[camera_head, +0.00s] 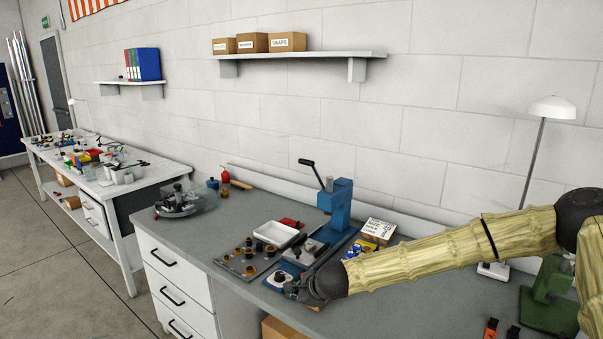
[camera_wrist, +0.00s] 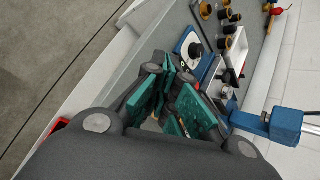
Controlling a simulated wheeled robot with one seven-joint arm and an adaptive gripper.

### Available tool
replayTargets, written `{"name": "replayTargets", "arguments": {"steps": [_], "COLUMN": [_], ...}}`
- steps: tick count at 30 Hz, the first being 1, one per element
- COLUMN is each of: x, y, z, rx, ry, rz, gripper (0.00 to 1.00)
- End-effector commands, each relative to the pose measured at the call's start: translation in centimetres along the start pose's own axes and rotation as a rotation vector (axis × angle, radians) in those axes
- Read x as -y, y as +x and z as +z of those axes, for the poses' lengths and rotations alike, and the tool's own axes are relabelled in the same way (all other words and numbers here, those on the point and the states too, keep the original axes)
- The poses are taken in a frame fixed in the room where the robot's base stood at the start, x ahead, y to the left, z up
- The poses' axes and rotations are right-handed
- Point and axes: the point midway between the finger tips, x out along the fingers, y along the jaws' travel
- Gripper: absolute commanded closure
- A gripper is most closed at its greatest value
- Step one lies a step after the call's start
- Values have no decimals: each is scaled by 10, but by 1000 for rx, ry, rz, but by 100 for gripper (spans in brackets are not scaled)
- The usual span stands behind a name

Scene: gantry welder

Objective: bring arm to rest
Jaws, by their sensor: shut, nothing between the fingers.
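My arm (camera_head: 430,253) reaches in from the right of the head view, over the grey workbench (camera_head: 215,225). My gripper (camera_head: 296,290) is at its end, low near the bench's front edge, in front of the blue press (camera_head: 339,205). In the wrist view my gripper (camera_wrist: 172,92) shows green finger pads close together, with nothing held between them. A blue-and-white plate with a black knob (camera_wrist: 194,50) lies just beyond the fingers. What lies directly below the gripper is hidden by it.
A white tray (camera_head: 276,233), a plate with several brass-coloured parts (camera_head: 245,258) and a box with printed text (camera_head: 378,230) stand around the press. A white lamp (camera_head: 553,107) and a green tool (camera_head: 548,300) are at the right. The bench's left front is mostly clear.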

Motion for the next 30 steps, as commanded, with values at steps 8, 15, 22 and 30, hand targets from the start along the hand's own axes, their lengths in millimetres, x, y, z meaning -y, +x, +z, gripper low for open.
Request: {"name": "replayTargets", "arguments": {"steps": [8, 15, 22, 30], "x": [-58, -141, -260, -384], "y": [12, 27, 21, -27], "z": [-25, -56, -113, -195], "rx": [-39, -75, -102, -80], "ry": [-127, -327, -634, -1008], "rz": [54, 145, 294, 498], "gripper": [100, 100, 100, 100]}}
